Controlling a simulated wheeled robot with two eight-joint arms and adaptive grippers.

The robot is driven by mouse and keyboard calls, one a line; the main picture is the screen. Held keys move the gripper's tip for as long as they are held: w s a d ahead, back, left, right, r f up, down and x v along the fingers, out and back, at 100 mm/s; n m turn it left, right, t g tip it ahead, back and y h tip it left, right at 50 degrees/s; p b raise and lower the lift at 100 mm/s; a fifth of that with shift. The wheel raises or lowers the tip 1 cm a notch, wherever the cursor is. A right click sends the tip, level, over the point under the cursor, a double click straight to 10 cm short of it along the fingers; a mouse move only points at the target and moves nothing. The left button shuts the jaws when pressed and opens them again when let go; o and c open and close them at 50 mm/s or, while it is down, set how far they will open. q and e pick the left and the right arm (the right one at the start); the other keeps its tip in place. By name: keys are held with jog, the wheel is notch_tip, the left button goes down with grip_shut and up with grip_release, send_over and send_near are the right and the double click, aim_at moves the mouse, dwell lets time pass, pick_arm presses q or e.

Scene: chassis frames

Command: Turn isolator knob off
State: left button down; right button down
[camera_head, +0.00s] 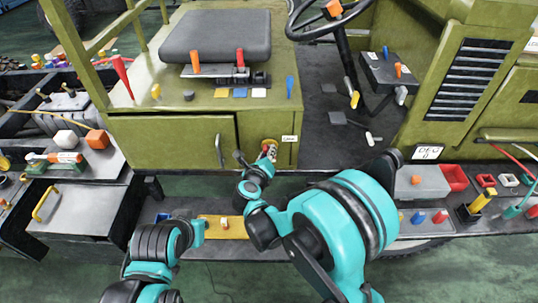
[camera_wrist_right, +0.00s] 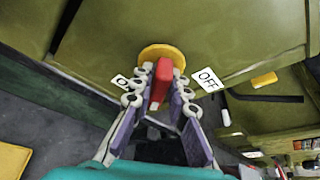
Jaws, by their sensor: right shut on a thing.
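The isolator knob is a red handle (camera_wrist_right: 161,82) on a round yellow base (camera_wrist_right: 162,52), set in the olive-green panel. In the head view the knob (camera_head: 269,147) is at the right end of the panel below the seat, partly covered by my gripper. My right gripper (camera_wrist_right: 162,76) is shut on the red handle, one finger on each side. It also shows in the head view (camera_head: 264,160). A white OFF label (camera_wrist_right: 208,79) is right of the knob; another label (camera_wrist_right: 121,81), partly hidden, is on its left. My left gripper (camera_head: 198,230) is low, away from the knob; its fingers are unclear.
A white label (camera_head: 289,138) is beside the knob. The cabinet door (camera_head: 175,142) with a handle is left of it. The seat (camera_head: 216,35) and levers are above. A yellow plate (camera_head: 224,228) lies below, and a grey bin (camera_head: 420,182) stands to the right.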

jog(key=n+h, duration=0.2)
jog(key=n, duration=0.1)
jog(key=shift+a+f+t+b, duration=0.15)
jog(key=shift+t+b, duration=0.25)
jog(key=n, duration=0.2)
jog(key=n+t+h, duration=0.1)
jog(key=n, duration=0.2)
jog(key=shift+f+t+h, duration=0.15)
jog(key=shift+t+h, duration=0.15)
jog(key=shift+n, duration=0.4)
jog(key=c, duration=1.5)
grip_release()
jog(key=shift+c, duration=0.2)
jog(key=v, duration=1.2)
